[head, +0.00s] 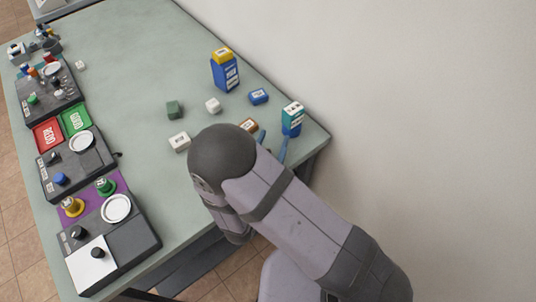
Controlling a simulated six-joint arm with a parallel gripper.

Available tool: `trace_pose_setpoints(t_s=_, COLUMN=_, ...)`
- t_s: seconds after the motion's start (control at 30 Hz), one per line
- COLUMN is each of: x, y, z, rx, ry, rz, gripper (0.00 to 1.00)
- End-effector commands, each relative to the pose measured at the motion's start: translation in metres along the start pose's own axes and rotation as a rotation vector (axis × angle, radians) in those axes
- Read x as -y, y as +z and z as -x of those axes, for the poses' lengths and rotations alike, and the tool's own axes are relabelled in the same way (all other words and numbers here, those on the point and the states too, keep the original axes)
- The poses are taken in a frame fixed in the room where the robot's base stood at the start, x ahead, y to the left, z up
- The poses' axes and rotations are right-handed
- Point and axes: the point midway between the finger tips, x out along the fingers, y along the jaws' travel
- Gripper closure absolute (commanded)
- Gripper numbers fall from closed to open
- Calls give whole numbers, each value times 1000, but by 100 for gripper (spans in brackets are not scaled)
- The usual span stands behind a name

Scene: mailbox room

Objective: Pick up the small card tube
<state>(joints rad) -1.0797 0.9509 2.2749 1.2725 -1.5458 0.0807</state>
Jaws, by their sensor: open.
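I cannot make out a clear card tube in the head view. An upright blue box with a teal and white top (292,118) stands near the table's right corner. A taller blue box with a yellow top (225,70) stands farther back. A small brown and white block (249,126) is partly hidden behind my arm. My gripper (273,143) is mostly hidden by my arm; its bluish fingertips show just below and left of the teal-topped box. It is open, and I see nothing held. Whether it touches the box I cannot tell.
Small blocks lie loose on the green table (140,70): green (174,109), white (213,105), another white (180,142) and blue (258,96). Dark control panels (78,165) and red (47,134) and green (76,119) trays line the left edge. A wall stands behind.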

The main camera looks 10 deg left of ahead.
Motion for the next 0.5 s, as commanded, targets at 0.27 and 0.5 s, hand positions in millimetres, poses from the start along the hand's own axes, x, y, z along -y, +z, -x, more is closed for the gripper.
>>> trace_pose_setpoints(t_s=0.27, x=0, y=0, z=0, rx=0, ry=0, rz=0, gripper=100)
trace_pose_setpoints(t_s=0.5, x=0, y=0, z=0, rx=0, ry=0, rz=0, gripper=100)
